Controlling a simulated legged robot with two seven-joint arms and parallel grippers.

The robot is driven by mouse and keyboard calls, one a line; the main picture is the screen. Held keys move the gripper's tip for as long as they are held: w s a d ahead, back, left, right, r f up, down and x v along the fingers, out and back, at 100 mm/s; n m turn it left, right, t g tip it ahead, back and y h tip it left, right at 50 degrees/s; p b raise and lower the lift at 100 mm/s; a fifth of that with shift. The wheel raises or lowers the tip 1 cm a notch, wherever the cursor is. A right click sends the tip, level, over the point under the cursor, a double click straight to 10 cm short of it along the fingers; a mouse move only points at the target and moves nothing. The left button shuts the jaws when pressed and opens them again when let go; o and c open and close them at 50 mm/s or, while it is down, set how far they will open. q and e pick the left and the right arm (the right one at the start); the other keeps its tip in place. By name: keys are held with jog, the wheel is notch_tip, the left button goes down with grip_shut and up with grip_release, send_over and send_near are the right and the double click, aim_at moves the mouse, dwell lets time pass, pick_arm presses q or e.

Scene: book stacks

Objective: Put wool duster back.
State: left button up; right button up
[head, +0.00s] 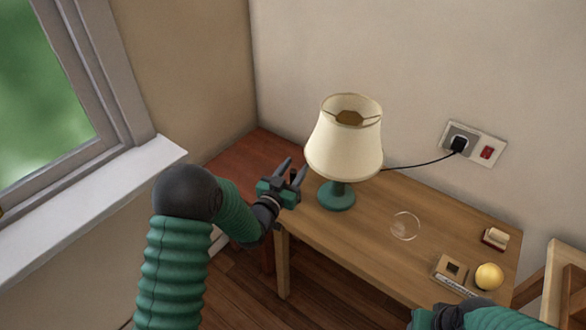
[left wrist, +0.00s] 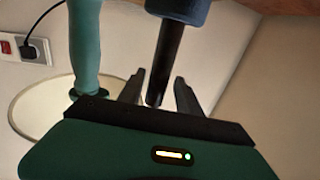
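My left gripper (head: 292,172) is open, with its fingers apart, left of the table lamp (head: 343,150). In the left wrist view, a dark rod (left wrist: 162,65) with a blue-grey end (left wrist: 180,10) shows between the two fingertips (left wrist: 160,90), with gaps at the sides. It may be the wool duster's handle, but I cannot tell for sure. No duster can be made out in the head view. My right gripper (head: 437,317) is at the bottom edge, partly cut off; its fingers are unclear.
The lamp stands on a wooden table (head: 375,230) beside a reddish surface (head: 240,155) in the corner. A clear round glass (head: 405,226), a yellow ball (head: 489,276), a small wooden box (head: 452,270) and a small block (head: 495,239) lie rightward. A cord runs to the socket (head: 459,143).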

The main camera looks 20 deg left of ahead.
pick_arm(q)
jog(key=s+f+n+g+y, duration=0.1)
jog(key=s+f+g, duration=0.2)
jog(key=s+g, duration=0.4)
jog(key=s+f+g+y, duration=0.1)
jog(key=s+f+g, duration=0.2)
jog(key=s, duration=2.2)
jog(key=g, duration=0.5)
jog(key=shift+s+d+n+y+p, duration=0.25)
jog(key=shift+s+n+y+p, duration=0.1)
jog(key=shift+n+y+p, duration=0.05)
pick_arm(e)
jog(key=shift+d+r, duration=0.3)
jog(key=shift+d, duration=0.15)
